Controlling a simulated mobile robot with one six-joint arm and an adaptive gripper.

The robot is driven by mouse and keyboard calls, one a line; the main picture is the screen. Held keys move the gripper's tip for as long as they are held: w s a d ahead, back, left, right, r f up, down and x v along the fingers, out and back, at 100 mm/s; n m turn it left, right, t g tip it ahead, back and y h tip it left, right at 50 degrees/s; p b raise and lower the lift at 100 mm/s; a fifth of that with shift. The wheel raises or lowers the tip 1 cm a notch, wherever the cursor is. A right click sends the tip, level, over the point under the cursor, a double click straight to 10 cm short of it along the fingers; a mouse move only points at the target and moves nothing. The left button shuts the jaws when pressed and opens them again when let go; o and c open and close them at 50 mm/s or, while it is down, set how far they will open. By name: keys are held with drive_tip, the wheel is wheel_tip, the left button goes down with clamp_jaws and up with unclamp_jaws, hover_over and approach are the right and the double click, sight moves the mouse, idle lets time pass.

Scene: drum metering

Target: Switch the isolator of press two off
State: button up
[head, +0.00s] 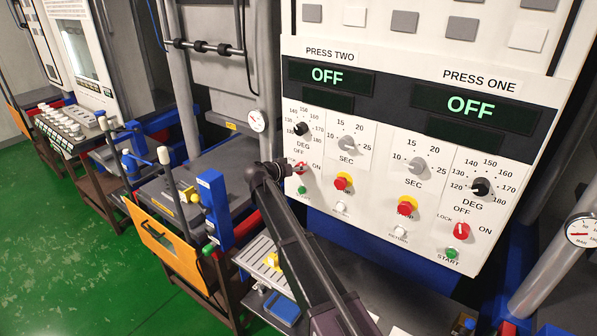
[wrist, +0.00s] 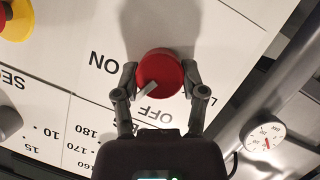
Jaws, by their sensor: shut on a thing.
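The red isolator knob of press two (head: 301,169) is on the left of the white panel, partly hidden by my gripper (head: 292,168) in the head view. The wrist view shows the panel upside down, with the red knob (wrist: 165,66) between the two fingers of my gripper (wrist: 160,76). The fingers are closed on its sides. Its grey pointer (wrist: 147,89) points to the lower left there, between the ON and OFF labels; I cannot tell its exact position. The press two display (head: 327,76) reads OFF.
Press one's red isolator knob (head: 461,231) is at the right of the panel, and its display (head: 469,106) also reads OFF. Press two's yellow-and-red stop button (head: 343,181) sits right of my gripper. A round gauge (wrist: 265,137) on a pipe is beside the panel edge.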

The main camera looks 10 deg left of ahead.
drive_tip(key=n+h, duration=0.1)
drive_tip(key=n+b, duration=0.1)
drive_tip(key=n+h+b, duration=0.1)
drive_tip(key=n, duration=0.1)
drive_tip(key=shift+f+h, duration=0.25)
drive_tip(key=shift+h, duration=0.05)
drive_tip(key=shift+r+n+h+b, duration=0.1)
drive_tip(key=shift+n+h+b, duration=0.6)
drive_tip(key=shift+n+b, duration=0.4)
drive_tip(key=o, duration=1.1)
drive_tip(key=shift+o, duration=0.2)
drive_tip(key=shift+r+p, duration=0.1)
drive_tip(key=shift+p, duration=0.35)
